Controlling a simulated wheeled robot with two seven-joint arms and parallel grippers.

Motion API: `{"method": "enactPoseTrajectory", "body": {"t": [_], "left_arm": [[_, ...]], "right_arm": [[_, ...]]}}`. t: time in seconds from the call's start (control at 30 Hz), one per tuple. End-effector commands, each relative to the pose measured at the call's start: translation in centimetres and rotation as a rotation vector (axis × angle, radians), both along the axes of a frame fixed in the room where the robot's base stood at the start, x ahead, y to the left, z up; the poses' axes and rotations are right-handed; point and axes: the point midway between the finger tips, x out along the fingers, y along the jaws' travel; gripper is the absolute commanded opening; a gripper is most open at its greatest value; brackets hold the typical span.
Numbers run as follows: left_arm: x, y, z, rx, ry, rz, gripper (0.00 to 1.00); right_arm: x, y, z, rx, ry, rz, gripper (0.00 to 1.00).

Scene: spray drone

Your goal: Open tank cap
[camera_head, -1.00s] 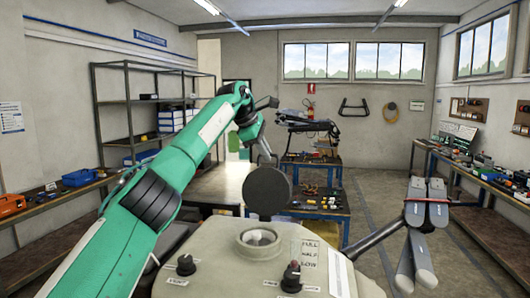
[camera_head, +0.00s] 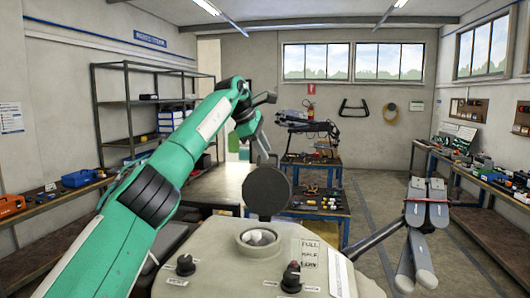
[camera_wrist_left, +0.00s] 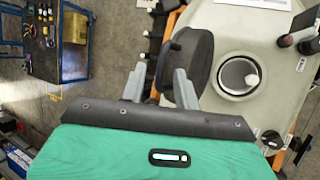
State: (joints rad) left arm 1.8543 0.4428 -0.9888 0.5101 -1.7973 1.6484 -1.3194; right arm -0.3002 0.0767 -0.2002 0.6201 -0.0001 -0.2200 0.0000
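The pale tank (camera_head: 215,262) stands in front of me with its round filler opening (camera_head: 257,238) uncovered. The dark round tank cap (camera_head: 267,192) stands tilted up at the far side of the opening. In the left wrist view the cap (camera_wrist_left: 199,68) is seen nearly edge-on, left of the opening (camera_wrist_left: 238,75). My left gripper (camera_wrist_left: 160,85) is open, its two fingers apart. Its right finger is close against the cap; I cannot tell whether they touch. In the head view the left gripper (camera_head: 268,153) is just above and behind the cap. My right gripper is not in view.
Two dark knobs (camera_head: 291,277) stick up from the tank's near side. A folded grey drone arm (camera_head: 425,213) stands out at the right. A blue workbench (camera_head: 318,208) with tools is behind, and shelves (camera_head: 130,110) stand at the left. The floor at the right is clear.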

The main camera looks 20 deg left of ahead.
Motion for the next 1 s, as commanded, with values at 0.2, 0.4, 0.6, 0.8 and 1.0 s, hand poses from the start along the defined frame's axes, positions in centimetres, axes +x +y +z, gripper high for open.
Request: {"method": "enactPoseTrajectory", "body": {"t": [0.2,0.4,0.6,0.8,1.0], "left_arm": [[-2.1,1.3,4.1,-0.002,-0.007,0.003,0.32],[-4.0,2.6,8.1,-0.002,-0.005,0.002,0.32],[-5.2,3.4,10.2,-0.001,-0.003,0.001,0.32],[-5.5,3.6,10.8,-0.001,-0.004,0.001,0.32],[-5.5,3.6,10.7,-0.002,-0.003,0.0,0.32]], "right_arm": [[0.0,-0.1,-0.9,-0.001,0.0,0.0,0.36],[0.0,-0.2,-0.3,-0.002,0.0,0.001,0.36],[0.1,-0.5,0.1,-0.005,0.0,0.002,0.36],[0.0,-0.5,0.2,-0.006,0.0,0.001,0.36],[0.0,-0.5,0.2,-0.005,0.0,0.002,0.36]]}}
